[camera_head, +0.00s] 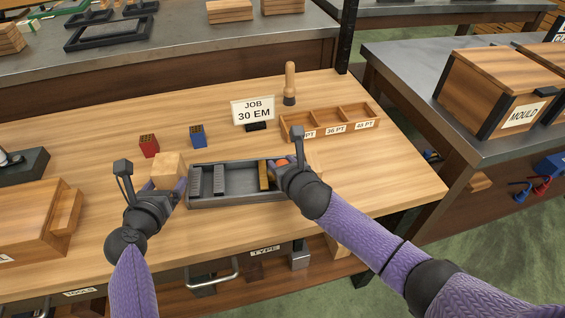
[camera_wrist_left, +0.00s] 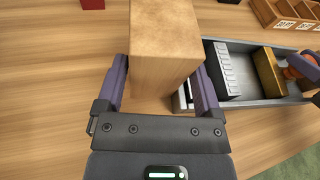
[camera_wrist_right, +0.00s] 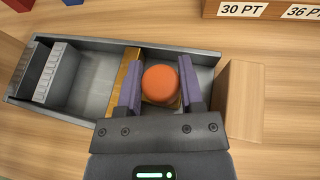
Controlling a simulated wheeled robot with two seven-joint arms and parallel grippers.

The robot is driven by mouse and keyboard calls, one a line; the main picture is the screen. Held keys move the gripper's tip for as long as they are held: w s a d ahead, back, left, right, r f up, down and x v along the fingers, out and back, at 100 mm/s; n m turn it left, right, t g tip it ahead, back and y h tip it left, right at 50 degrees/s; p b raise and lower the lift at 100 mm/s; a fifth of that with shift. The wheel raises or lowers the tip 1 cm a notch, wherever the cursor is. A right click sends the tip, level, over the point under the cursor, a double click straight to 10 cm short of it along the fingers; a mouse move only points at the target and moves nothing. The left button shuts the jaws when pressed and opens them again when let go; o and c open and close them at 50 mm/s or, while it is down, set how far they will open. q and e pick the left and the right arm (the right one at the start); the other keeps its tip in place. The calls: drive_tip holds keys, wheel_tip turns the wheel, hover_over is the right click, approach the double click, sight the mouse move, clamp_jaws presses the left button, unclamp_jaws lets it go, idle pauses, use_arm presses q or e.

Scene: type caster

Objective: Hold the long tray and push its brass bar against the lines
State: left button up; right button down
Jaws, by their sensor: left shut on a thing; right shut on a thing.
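The long grey tray (camera_head: 235,203) lies on the wooden bench, with a wooden block (camera_head: 167,168) at its left end. My left gripper (camera_head: 168,187) is shut on this block, which also shows between the fingers in the left wrist view (camera_wrist_left: 165,60). Grey lines of type (camera_head: 206,180) stand in the tray's left part. The brass bar (camera_wrist_right: 125,82) stands across the tray nearer its right end, with bare tray floor between it and the lines. My right gripper (camera_wrist_right: 160,90) is shut on the round orange knob (camera_wrist_right: 160,83) just right of the bar. The knob's base is partly hidden.
A red block (camera_head: 149,146), a blue block (camera_head: 198,136), a job sign (camera_head: 253,111) and a sorted wooden box (camera_head: 340,128) stand behind the tray. A wooden block (camera_wrist_right: 241,100) is at the tray's right end. The bench in front is clear.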

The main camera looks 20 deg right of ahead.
drive_tip(key=a, duration=0.5)
drive_tip(key=w+a, duration=0.1)
drive_tip(key=a, duration=0.2)
drive_tip(key=shift+a, duration=0.3)
drive_tip(key=shift+c, duration=1.1)
unclamp_jaws()
drive_tip(key=v, duration=1.2)
drive_tip(key=shift+d, duration=0.1)
